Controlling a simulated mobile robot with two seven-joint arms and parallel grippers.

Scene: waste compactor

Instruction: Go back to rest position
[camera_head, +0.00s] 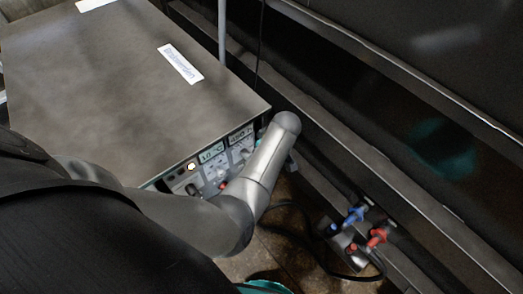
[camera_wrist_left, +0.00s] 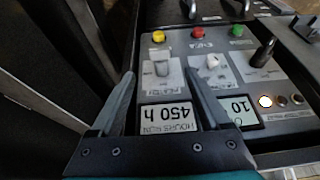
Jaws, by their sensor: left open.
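My left gripper (camera_wrist_left: 159,74) is open and empty in the left wrist view, its two dark fingers spread over a control panel (camera_wrist_left: 215,72). Between and beyond the fingers are a display reading 450 h (camera_wrist_left: 167,116) and a grey switch (camera_wrist_left: 162,67). I cannot tell whether the fingers touch the panel. In the head view my left arm reaches across the front of the panel (camera_head: 208,172), and the gripper is mostly hidden behind the forearm. My right gripper is not in view.
The panel is on the front of a grey cabinet (camera_head: 120,85). It carries yellow (camera_wrist_left: 159,37), red (camera_wrist_left: 197,33) and green (camera_wrist_left: 237,30) buttons and a black knob (camera_wrist_left: 264,50).

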